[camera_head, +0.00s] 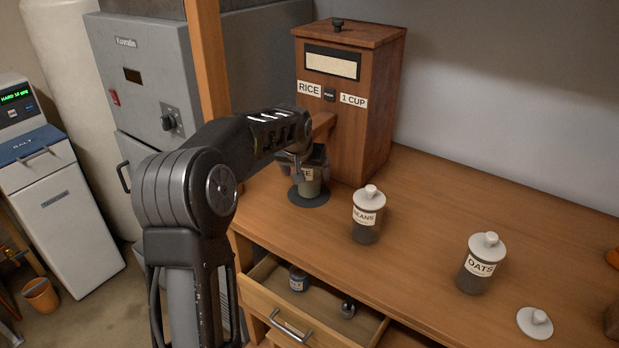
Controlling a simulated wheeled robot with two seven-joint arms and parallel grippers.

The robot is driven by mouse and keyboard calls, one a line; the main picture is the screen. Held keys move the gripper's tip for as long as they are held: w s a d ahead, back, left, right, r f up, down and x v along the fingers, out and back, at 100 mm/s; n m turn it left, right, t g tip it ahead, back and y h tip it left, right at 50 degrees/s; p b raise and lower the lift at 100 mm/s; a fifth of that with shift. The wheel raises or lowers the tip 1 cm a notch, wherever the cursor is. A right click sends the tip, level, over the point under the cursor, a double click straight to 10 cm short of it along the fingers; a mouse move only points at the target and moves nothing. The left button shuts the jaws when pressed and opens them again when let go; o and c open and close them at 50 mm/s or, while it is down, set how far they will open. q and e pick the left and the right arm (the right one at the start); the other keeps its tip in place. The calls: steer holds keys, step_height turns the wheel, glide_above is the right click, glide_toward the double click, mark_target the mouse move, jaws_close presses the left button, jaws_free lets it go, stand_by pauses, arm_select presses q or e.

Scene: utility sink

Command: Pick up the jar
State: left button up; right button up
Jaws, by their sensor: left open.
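A jar (311,187) with a pale label ending in "E" stands on a dark round pad (308,201) under the spout of the wooden rice dispenser (345,125). My left gripper (306,172) is open at this jar and hides its upper part. I cannot tell whether the fingers touch it. A lidded BEANS jar (367,229) and a lidded OATS jar (481,275) stand upright on the wooden counter (425,275), to the right. A loose white lid (535,323) with a knob lies near the front right. My right gripper is not in view.
An open drawer (318,305) below the counter holds a small labelled jar (298,279) and a small metallic item (347,307). A grey cabinet (150,85) and a white salt unit (62,205) stand to the left. The counter behind the BEANS and OATS jars is clear.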

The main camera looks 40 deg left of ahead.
mark_target(309, 179)
arm_select(q)
steer(key=shift+w+f, duration=0.15)
steer(key=shift+f, duration=0.1)
steer(key=shift+f, duration=0.1)
steer(key=p+x, duration=0.2)
steer(key=x, duration=0.2)
steer(key=shift+w+a+f, duration=0.1)
steer(key=shift+w+f, duration=0.05)
steer(key=shift+w, duration=0.05)
steer(key=shift+w+f, duration=0.1)
steer(key=shift+f, duration=0.15)
steer(key=shift+r, duration=0.1)
jaws_close()
stand_by(0.9)
